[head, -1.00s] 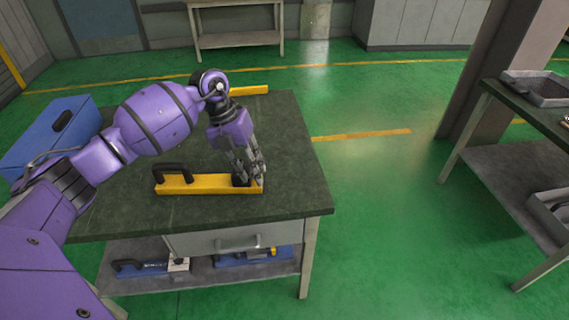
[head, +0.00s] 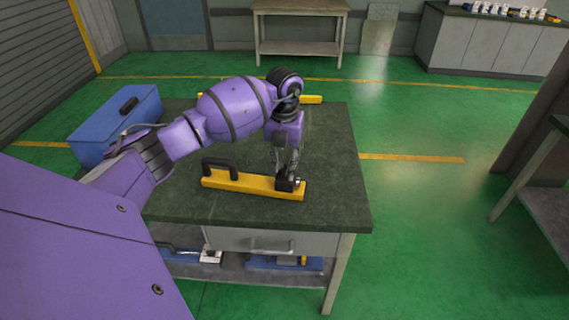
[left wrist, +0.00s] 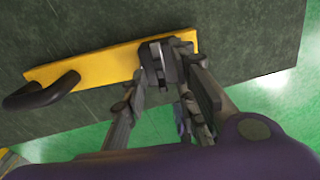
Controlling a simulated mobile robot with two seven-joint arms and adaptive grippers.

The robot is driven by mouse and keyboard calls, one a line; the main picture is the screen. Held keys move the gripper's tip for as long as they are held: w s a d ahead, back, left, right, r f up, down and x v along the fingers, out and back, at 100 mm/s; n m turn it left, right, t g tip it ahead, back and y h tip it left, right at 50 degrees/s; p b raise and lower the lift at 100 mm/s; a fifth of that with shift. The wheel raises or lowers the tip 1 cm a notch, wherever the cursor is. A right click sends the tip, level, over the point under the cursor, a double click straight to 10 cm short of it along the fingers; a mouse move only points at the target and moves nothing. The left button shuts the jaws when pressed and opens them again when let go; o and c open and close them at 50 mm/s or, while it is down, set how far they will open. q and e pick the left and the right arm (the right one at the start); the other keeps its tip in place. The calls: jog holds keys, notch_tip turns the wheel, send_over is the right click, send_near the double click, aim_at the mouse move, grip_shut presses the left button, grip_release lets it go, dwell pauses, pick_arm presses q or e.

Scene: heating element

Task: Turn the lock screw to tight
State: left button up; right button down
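A yellow bar (head: 240,184) with a black arched handle (head: 213,165) lies on the dark table top. A dark lock screw (head: 291,185) sits at the bar's right end. My left gripper (head: 287,175) points down over that end. In the left wrist view, the two fingers (left wrist: 165,62) lie on either side of the lock screw, close against it, and partly hide it. The bar (left wrist: 95,66) and its handle (left wrist: 42,92) also show there. The screw's markings are too small to read. My right gripper is out of view.
A blue toolbox (head: 115,125) stands at the table's left. Another yellow bar (head: 308,99) lies at the back, partly behind my arm. A drawer (head: 265,242) and a shelf with blue items (head: 285,263) are below.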

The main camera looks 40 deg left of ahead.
pick_arm(q)
jog(key=shift+c, duration=0.3)
jog(key=c, duration=0.6)
grip_shut()
jog(key=shift+m, duration=0.3)
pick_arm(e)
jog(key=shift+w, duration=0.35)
pick_arm(q)
jog(key=m+b, duration=0.1)
jog(key=m, duration=0.3)
jog(key=m+b, duration=0.1)
jog(key=m, duration=0.3)
jog(key=shift+f, duration=0.1)
jog(key=m+b, duration=0.1)
jog(key=m, duration=0.2)
jog(key=shift+m, duration=0.4)
jog(key=m+b, duration=0.1)
jog(key=m, duration=0.4)
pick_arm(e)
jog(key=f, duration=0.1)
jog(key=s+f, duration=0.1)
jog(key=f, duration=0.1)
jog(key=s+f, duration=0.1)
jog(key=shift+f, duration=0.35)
pick_arm(q)
jog(key=shift+m, duration=0.4)
